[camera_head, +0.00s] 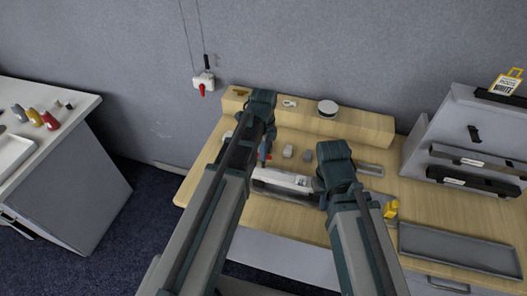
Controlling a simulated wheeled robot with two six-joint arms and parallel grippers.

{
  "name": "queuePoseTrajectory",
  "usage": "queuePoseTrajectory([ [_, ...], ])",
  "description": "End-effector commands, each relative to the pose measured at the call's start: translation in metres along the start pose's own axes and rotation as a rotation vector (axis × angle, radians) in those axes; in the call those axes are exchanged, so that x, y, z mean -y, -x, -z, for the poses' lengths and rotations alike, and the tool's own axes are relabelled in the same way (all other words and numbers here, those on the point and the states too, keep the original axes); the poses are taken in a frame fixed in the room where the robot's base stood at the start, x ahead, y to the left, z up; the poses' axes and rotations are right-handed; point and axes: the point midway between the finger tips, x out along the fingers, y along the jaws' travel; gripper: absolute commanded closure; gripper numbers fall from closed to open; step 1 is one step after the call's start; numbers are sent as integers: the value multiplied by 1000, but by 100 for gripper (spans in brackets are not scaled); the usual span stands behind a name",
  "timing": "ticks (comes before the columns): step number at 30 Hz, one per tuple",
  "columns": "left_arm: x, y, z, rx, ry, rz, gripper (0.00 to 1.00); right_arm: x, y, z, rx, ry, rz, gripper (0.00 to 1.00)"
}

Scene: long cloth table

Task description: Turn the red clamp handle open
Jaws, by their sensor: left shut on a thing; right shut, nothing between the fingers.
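A long grey-white device (283,180) lies on the wooden bench between my arms. A small red part (268,157), seemingly the red clamp handle, shows at its left end, mostly hidden by my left gripper. My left gripper (265,155) points down there and appears shut on this red part. How far the handle is turned cannot be made out. My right gripper (318,185) is shut and empty, at the right end of the grey-white device; whether it touches is unclear.
Small grey blocks (288,151) and a round white-topped tin (327,108) are behind. A yellow item (391,209) and an empty grey tray (460,248) are right. A white wall box (204,80) has its own red lever. A side table (60,140) stands left.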

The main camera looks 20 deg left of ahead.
Motion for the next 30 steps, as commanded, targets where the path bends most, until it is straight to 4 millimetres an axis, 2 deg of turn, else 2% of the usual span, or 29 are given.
queuePoseTrajectory([
  [13,0,0,0,0,-11,0,100,0,0,0,0,0,0,100],
  [14,0,0,0,0,-11,0,83,0,0,0,0,0,0,100],
  [18,0,0,0,0,-10,0,58,0,0,0,0,0,0,100],
  [19,0,0,0,0,-10,0,55,0,0,0,0,0,0,100],
  [30,0,2,0,0,-9,0,55,0,2,0,0,0,0,100],
])
